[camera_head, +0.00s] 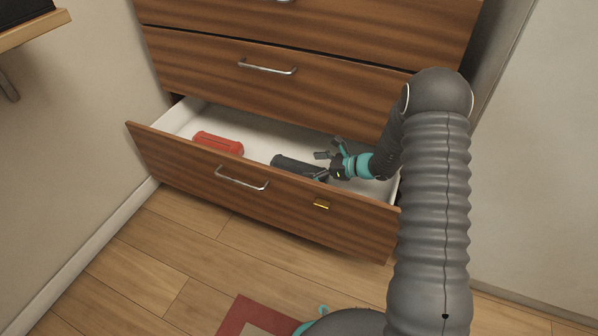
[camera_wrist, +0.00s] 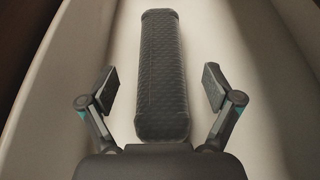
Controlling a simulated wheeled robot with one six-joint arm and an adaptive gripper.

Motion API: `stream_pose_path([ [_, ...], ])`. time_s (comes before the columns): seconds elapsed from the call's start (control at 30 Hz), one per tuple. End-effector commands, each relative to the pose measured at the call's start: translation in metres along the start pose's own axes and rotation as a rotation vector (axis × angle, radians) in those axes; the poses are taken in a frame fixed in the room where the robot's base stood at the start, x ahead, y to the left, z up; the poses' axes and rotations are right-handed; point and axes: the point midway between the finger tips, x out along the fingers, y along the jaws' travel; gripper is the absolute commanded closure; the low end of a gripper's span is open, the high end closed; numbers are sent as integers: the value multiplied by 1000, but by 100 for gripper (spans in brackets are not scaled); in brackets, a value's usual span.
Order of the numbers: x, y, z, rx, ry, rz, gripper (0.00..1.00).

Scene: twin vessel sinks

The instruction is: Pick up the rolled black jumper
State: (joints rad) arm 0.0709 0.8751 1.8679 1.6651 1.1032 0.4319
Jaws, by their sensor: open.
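The rolled black jumper (camera_head: 296,167) is a dark cylinder lying in the open bottom drawer, in the middle of its white floor. In the wrist view the jumper (camera_wrist: 161,75) runs lengthwise up the picture, with a quilted-looking dark surface. My gripper (camera_head: 322,165) is inside the drawer at the jumper's right end. In the wrist view my gripper (camera_wrist: 160,88) is open, with one finger on each side of the jumper's near part. A gap shows between each finger and the jumper. The jumper's right end is partly hidden by my gripper in the head view.
A red rolled item (camera_head: 218,144) lies in the drawer's left part. A closed drawer (camera_head: 300,80) is above. Wooden floor lies in front.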

Motion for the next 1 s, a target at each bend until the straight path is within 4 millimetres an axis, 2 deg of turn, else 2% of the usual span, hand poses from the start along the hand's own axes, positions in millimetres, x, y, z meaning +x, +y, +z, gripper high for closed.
stream_pose_path([
  [0.1, 19, 0, -1, -1, 0, 2, 10],
  [0.2, 29, 0, 0, 0, 0, 1, 10],
  [0.43, 32, -1, 0, 0, 0, -1, 10],
  [0.47, 31, -1, 0, 0, 0, -1, 13],
  [0.73, 31, -1, 0, 0, 0, -1, 80],
  [0.77, 31, -1, 0, 0, 0, -1, 83],
  [1.0, 31, -1, 1, -1, -1, -1, 83],
])
